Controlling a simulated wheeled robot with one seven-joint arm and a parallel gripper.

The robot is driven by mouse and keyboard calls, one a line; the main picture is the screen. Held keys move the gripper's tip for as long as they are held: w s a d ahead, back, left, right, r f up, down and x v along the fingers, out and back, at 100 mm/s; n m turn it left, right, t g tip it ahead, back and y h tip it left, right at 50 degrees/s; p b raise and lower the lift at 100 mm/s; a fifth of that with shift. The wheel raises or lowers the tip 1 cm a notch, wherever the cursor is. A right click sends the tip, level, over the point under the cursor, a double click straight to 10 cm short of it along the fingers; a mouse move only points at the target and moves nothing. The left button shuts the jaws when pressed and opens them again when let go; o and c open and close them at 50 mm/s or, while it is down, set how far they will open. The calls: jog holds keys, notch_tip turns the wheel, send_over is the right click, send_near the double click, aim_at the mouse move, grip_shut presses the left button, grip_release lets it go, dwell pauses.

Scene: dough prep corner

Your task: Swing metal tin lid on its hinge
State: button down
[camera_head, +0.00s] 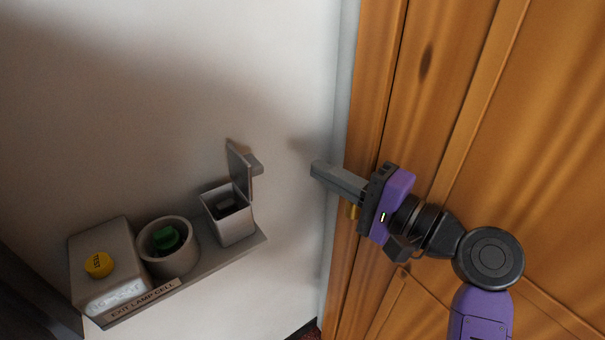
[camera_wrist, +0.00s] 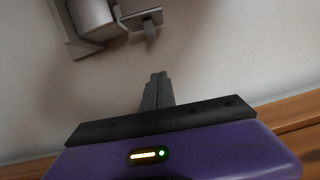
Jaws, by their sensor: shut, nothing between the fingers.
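The metal tin (camera_head: 230,217) is a small grey square box at the right end of a wall shelf. Its lid (camera_head: 239,170) stands raised, roughly upright, at the tin's back edge, with a small tab sticking out to the right. A small dark item shows inside the open tin. My gripper (camera_head: 316,170) is shut and empty, to the right of the lid and apart from it, pointing left. In the wrist view my gripper's fingers (camera_wrist: 157,78) are together, with the lid (camera_wrist: 143,18) beyond them near the top edge.
The grey shelf (camera_head: 215,262) carries a label reading "EXIT LAMP CELL". On it stand a round cup (camera_head: 180,262) with a green item inside and a grey box (camera_head: 97,238) with a yellow button. A wooden door (camera_head: 470,90) is behind my arm. The white wall above the shelf is bare.

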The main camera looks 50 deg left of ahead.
aim_at(248, 169)
jog(key=s+a+p, duration=0.3)
jog(key=s+a, duration=0.2)
jog(key=a, duration=0.2)
jog(key=shift+r, duration=0.2)
